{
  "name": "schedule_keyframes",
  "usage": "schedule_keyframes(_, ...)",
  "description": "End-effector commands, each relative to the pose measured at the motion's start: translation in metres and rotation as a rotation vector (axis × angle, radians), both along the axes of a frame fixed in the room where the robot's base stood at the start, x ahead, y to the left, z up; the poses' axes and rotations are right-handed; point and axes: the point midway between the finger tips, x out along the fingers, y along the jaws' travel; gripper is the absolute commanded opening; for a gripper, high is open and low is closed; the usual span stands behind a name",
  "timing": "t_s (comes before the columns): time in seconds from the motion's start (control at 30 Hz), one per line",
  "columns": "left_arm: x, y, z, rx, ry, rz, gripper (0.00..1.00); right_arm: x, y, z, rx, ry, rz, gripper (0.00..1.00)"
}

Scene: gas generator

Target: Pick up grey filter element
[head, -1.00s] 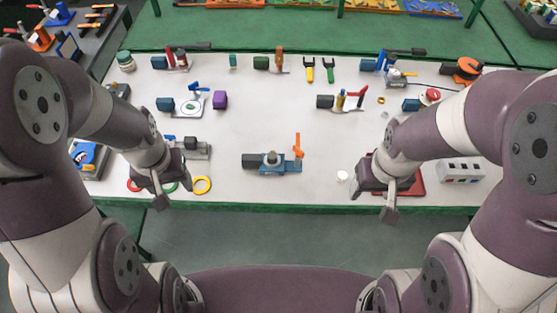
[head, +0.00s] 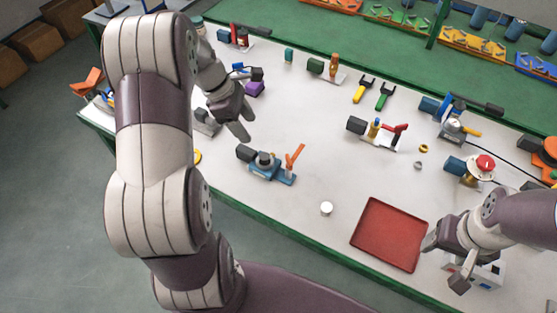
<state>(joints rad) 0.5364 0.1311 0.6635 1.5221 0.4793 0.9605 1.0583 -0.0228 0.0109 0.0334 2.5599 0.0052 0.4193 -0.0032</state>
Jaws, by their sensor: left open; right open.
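I cannot tell for sure which thing is the grey filter element. A small pale, whitish-grey round piece (head: 326,208) stands alone on the white table left of the red tray. A small grey ring-like piece (head: 418,166) lies farther back, beside a small brass ring (head: 424,148). My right gripper (head: 452,266) is open and empty at the tray's right side, right of the pale piece.
The red tray (head: 388,235) is empty near the front edge. A blue-grey fixture with an orange lever (head: 268,165) stands left of the pale piece. A red-button device (head: 473,170) stands at the right. The table between fixture and tray is mostly clear.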

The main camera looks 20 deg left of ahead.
Motion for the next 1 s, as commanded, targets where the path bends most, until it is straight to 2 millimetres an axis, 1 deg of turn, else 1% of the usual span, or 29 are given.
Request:
schedule_keyframes(0.07, 0.001, -0.003, -0.009, -0.004, 0.010, 0.015, 0.61, 0.000, 0.000, -0.003, 0.000, 0.000, 0.000, 0.64)
schedule_keyframes(0.13, 0.002, -0.009, -0.024, -0.005, 0.012, 0.018, 0.61, 0.000, 0.000, -0.006, 0.000, 0.000, 0.001, 0.64)
schedule_keyframes(0.3, 0.007, -0.022, -0.057, -0.003, 0.011, 0.016, 0.61, 0.000, 0.000, -0.004, 0.000, 0.000, 0.000, 0.64)
schedule_keyframes(0.47, 0.009, -0.027, -0.074, -0.003, 0.010, 0.015, 0.61, 0.000, 0.000, -0.003, 0.000, 0.000, 0.000, 0.64)
schedule_keyframes(0.6, 0.013, -0.032, -0.100, -0.002, 0.011, 0.015, 0.61, 0.000, 0.000, -0.001, 0.000, 0.000, 0.000, 0.64)
schedule_keyframes(0.7, 0.016, -0.038, -0.115, -0.001, 0.009, 0.015, 0.61, 0.000, 0.000, -0.001, 0.000, 0.000, 0.000, 0.64)
schedule_keyframes(0.8, 0.016, -0.039, -0.120, 0.000, 0.008, 0.014, 0.61, 0.000, 0.000, -0.001, 0.000, 0.000, 0.000, 0.64)
schedule_keyframes(0.97, 0.017, -0.039, -0.120, 0.001, 0.007, 0.015, 0.61, 0.000, 0.000, -0.002, 0.000, 0.000, 0.000, 0.64)
schedule_keyframes(1.0, 0.017, -0.039, -0.120, 0.001, 0.007, 0.016, 0.51, 0.000, 0.000, -0.002, 0.000, 0.000, 0.000, 0.64)
